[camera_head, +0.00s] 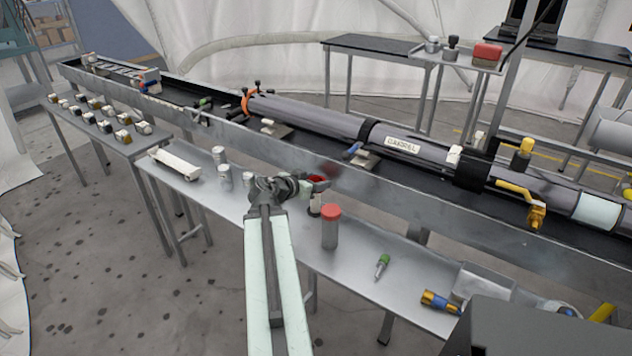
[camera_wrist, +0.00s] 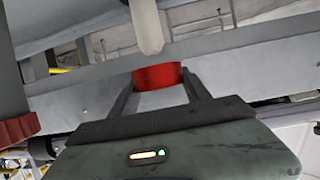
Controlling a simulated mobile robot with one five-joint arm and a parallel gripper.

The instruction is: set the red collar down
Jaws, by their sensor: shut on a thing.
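The red collar (camera_head: 318,179) is a short ring above the near bench, left of the red-capped grey canister (camera_head: 330,230). My gripper (camera_head: 306,184) is shut on it. In the wrist view the collar (camera_wrist: 157,76) sits between the two fingertips (camera_wrist: 162,82). A pale round-ended post (camera_wrist: 146,28) meets the collar there. In the head view a small pale and dark upright piece (camera_head: 316,203) stands right under the collar. I cannot tell whether the collar is around the post or only against it.
Bare bench lies right of the canister.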

